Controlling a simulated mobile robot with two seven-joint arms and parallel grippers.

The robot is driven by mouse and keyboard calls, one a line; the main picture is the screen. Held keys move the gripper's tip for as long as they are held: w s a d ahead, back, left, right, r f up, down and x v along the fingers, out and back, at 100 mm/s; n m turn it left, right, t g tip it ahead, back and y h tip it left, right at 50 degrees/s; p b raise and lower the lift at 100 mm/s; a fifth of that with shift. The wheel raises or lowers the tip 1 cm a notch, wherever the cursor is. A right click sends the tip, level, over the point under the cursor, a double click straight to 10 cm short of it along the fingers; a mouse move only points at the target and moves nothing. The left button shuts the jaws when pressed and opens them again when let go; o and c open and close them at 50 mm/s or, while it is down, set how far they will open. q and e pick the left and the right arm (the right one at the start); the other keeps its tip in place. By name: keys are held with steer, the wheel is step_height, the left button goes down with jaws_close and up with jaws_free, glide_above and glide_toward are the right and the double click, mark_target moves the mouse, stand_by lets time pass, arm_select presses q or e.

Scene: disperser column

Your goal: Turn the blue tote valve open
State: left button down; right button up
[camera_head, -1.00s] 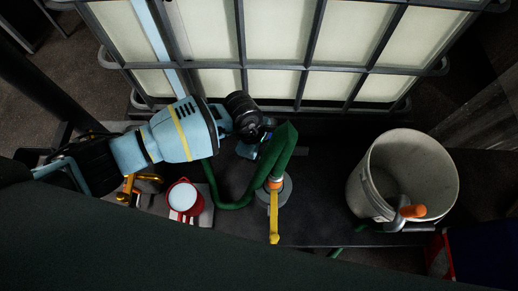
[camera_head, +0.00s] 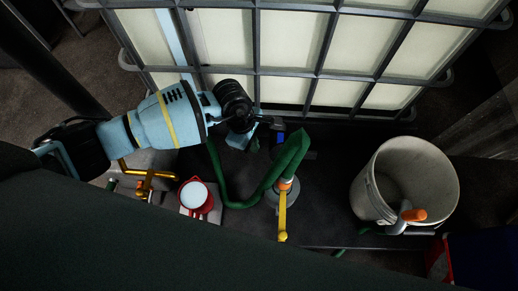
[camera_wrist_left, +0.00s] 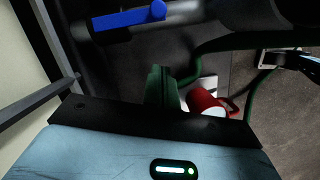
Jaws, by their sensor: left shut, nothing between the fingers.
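The tote (camera_head: 290,45) is a white tank in a grey cage at the top of the head view. Its blue valve handle (camera_head: 280,138) shows small in the head view, below the cage's lower edge. In the left wrist view the blue handle (camera_wrist_left: 130,18) lies roughly across the top, on a dark fitting. I see no contact. My right gripper is not in view.
A green hose (camera_head: 285,162) loops beside the valve, near a yellow lever (camera_head: 282,215). A red mug-like container (camera_head: 196,197) and gold piping (camera_head: 148,180) stand to the left. A white bucket (camera_head: 405,180) with an orange-handled fitting (camera_head: 413,215) stands at the right.

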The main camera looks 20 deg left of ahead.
arm_select(q)
steer(key=p+v, duration=0.1)
steer(key=v, duration=0.4)
steer(key=shift+s, duration=0.15)
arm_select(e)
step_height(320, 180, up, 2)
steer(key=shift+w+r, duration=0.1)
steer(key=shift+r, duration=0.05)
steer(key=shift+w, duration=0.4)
